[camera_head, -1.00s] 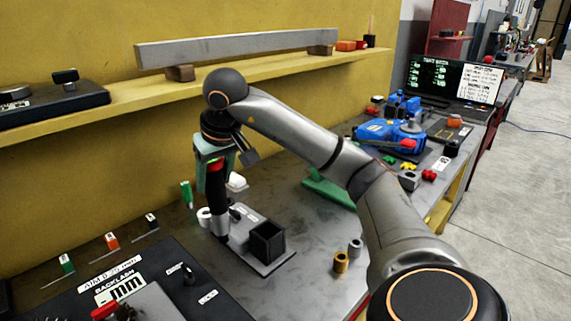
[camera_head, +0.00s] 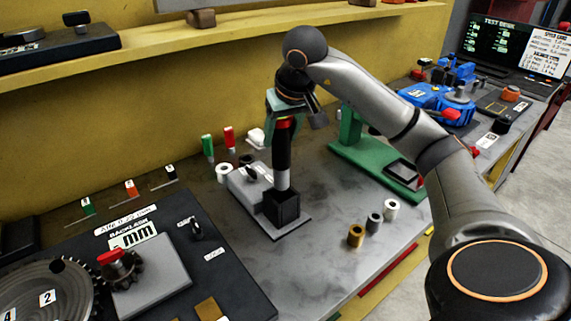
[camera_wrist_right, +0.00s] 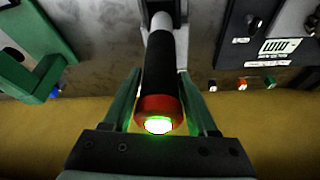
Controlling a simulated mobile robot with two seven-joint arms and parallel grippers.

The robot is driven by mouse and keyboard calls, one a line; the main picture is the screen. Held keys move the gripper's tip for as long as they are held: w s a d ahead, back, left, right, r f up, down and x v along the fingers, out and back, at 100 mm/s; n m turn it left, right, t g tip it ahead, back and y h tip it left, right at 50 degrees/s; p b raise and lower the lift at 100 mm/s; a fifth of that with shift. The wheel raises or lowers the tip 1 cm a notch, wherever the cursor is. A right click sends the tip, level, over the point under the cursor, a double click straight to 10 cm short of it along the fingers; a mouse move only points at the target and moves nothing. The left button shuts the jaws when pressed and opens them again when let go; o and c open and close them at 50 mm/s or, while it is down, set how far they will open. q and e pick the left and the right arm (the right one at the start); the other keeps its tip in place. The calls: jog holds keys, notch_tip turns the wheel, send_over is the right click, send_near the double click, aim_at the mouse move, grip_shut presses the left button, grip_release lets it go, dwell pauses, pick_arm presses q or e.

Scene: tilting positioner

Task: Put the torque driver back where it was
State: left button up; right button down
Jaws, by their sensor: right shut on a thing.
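The torque driver (camera_head: 283,152) is a black cylinder with a red collar and a grey lower end. My right gripper (camera_head: 285,118) is shut on its upper part and holds it upright. In the right wrist view the driver (camera_wrist_right: 160,72) sits between the green fingers of the gripper (camera_wrist_right: 163,105), and its end glows green. The driver's lower end is at the mouth of a black square holder (camera_head: 282,211) on a grey plate (camera_head: 265,228). I cannot tell how deep it reaches in. My left gripper is not in view.
A white ring (camera_head: 223,173) and green and red upright pieces stand behind the plate. Brass (camera_head: 356,236), grey and white bushings stand to its right, near a green stand (camera_head: 375,165). A dark backlash board (camera_head: 215,270) lies front left. A yellow shelf (camera_head: 240,45) runs behind.

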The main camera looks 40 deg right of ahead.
aim_at(282, 162)
jog(key=shift+f, duration=3.75)
jog(key=shift+c, duration=1)
grip_release()
jog(key=shift+f, duration=0.15)
jog(key=shift+r, duration=0.3)
jog(key=v, duration=1.1)
jog(key=shift+r, duration=0.4)
jog(key=shift+s, duration=0.2)
